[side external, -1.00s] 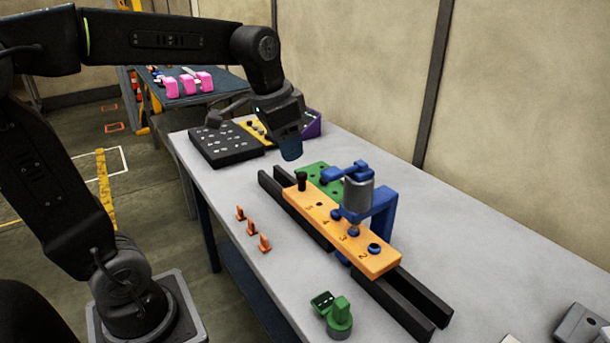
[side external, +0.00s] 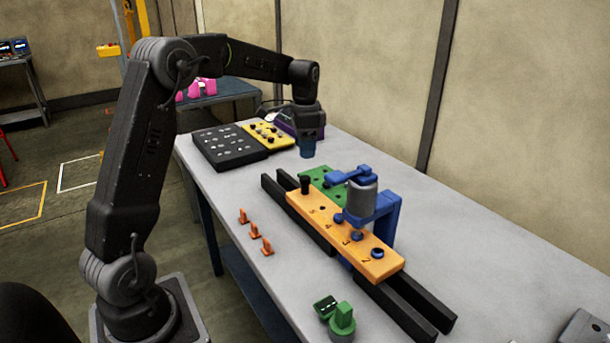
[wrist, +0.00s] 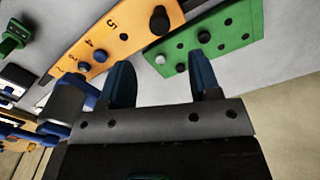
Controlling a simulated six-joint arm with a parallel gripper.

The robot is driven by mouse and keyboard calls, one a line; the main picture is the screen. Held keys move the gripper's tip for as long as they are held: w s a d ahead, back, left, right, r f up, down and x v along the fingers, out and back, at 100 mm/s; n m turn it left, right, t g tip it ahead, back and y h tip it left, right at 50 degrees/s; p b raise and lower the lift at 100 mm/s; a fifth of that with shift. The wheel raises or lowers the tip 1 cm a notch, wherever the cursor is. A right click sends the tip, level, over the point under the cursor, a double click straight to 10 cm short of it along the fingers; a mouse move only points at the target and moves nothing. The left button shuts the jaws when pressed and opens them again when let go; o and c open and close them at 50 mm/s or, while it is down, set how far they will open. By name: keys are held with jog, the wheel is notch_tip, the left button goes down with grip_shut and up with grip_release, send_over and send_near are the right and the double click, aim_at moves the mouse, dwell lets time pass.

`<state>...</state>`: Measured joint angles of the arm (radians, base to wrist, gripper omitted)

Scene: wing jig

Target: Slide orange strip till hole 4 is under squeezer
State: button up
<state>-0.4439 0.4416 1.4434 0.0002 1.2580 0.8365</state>
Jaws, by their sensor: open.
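The orange strip (side external: 325,213) lies on dark rails, with the numbers 5, 4, 3 and 2 readable and a black knob (side external: 305,185) upright at its far end. The squeezer (side external: 361,196), a grey cylinder on a blue frame, stands over the strip. Its lower tip is close to hole 3; hole 4 (side external: 338,217) lies toward the knob and shows a blue piece. My gripper (side external: 308,152) is open and empty, above and beyond the knob end. In the wrist view, my gripper (wrist: 160,66) has its blue fingers apart, with the strip (wrist: 125,35) and knob (wrist: 160,20) beyond them.
A green plate with holes (side external: 318,177) lies behind the strip. Several small orange clips (side external: 254,230) and a green part (side external: 341,319) lie in front. Black (side external: 229,148) and yellow (side external: 267,134) trays stand at the far end. Front table surface is mostly clear.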

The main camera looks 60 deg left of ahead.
aim_at(305, 177)
notch_tip(305, 177, down, 9)
jog(key=shift+r, duration=0.1)
jog(key=shift+c, duration=0.4)
jog(key=shift+d, duration=0.1)
grip_shut()
